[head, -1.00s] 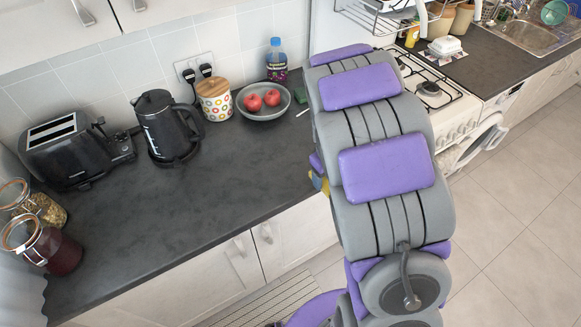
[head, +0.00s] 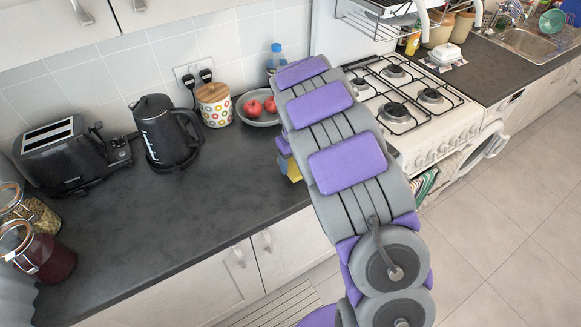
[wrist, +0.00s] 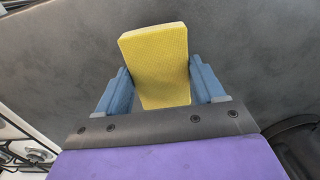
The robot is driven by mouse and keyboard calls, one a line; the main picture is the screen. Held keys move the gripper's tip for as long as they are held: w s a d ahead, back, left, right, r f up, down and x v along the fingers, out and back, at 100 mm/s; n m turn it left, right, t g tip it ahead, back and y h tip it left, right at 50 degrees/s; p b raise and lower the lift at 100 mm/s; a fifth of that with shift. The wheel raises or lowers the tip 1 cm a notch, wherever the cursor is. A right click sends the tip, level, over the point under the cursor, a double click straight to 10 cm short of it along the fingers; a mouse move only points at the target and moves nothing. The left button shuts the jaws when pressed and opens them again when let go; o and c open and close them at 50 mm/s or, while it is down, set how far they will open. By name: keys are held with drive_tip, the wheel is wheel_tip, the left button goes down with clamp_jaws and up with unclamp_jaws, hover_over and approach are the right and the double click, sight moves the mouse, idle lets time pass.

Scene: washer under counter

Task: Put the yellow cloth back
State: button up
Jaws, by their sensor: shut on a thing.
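The yellow cloth (wrist: 158,62) looks like a flat, stiff yellow block in the wrist view. My gripper (wrist: 162,85) is shut on it, with a blue finger on each side. The dark counter (wrist: 60,60) lies behind the cloth in that view. In the head view my arm reaches over the counter (head: 190,220), and a small bit of yellow cloth (head: 293,170) shows at the left side of my arm. Most of the gripper is hidden behind the arm there. I cannot tell how high the cloth is above the counter.
A fruit bowl (head: 258,112), patterned canister (head: 214,104), kettle (head: 165,130) and toaster (head: 70,155) stand along the wall. The gas stove (head: 410,100) is right of my arm. Glass jars (head: 40,250) stand at the left. The counter's middle is clear.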

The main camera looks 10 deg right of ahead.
sight(290, 161)
drive_tip(key=shift+w+a, duration=0.5)
drive_tip(key=shift+a, duration=0.05)
drive_tip(key=shift+w+a+f, duration=0.15)
drive_tip(key=shift+f, duration=0.05)
wheel_tip(290, 161, down, 3)
drive_tip(key=shift+f+b, duration=0.2)
drive_tip(key=shift+b, duration=0.55)
drive_tip(key=shift+r, duration=0.1)
drive_tip(key=o, duration=0.9)
drive_tip(key=shift+o, duration=0.2)
